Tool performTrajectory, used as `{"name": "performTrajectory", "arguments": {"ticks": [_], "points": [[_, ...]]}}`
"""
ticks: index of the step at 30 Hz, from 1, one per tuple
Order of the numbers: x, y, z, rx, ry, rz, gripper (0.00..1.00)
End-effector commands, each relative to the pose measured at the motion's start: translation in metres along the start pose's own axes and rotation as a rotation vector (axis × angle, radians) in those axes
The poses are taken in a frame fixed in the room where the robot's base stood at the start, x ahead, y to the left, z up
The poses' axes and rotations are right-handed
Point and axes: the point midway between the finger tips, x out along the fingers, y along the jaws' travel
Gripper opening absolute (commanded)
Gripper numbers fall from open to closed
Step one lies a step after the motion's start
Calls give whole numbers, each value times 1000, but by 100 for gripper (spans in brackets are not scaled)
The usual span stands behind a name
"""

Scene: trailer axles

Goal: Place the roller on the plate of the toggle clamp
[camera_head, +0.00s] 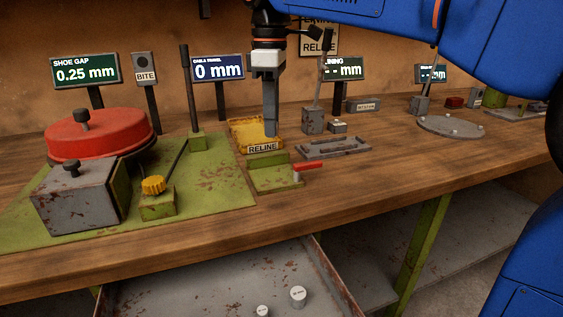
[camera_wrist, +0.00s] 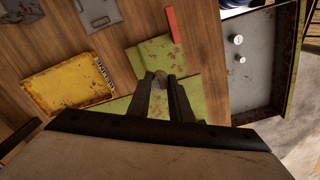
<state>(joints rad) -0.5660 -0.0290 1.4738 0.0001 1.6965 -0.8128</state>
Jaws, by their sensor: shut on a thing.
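My gripper (camera_head: 271,134) points down, with its fingers close together over the bench, beside the yellow RELINE tray and behind the green clamp in the head view. In the wrist view my gripper (camera_wrist: 160,82) is shut on a small grey-brown piece, likely the roller (camera_wrist: 160,76), mostly hidden between the fingertips. The toggle clamp (camera_head: 272,180) has a green plate and a red handle (camera_head: 308,166). It also shows in the wrist view as a green plate (camera_wrist: 153,53) with a red handle (camera_wrist: 174,25). The plate's bare top lies just beyond the fingertips there. The height above it is unclear.
The yellow tray (camera_head: 240,132) stands close by my gripper. A green base (camera_head: 215,190) with a red drum (camera_head: 98,135) and an upright lever fills the left. A grey tray (camera_head: 220,290) below the bench holds two pale cylinders (camera_head: 298,296). A grey frame (camera_head: 333,149) lies right.

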Motion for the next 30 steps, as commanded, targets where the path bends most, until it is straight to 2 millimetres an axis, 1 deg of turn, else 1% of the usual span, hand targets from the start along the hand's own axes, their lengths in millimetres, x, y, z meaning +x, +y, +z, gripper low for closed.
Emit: {"name": "performTrajectory", "arguments": {"ticks": [9, 17, 24, 26, 30], "points": [[46, -1, 1, 0, -1, -1, 0], [63, -1, 0, 0, 0, -1, 0], [93, -1, 0, 0, -1, -1, 0], [96, -1, 0, 0, 0, 0, 0], [97, 0, 0, 0, 0, 0, 0]]}}
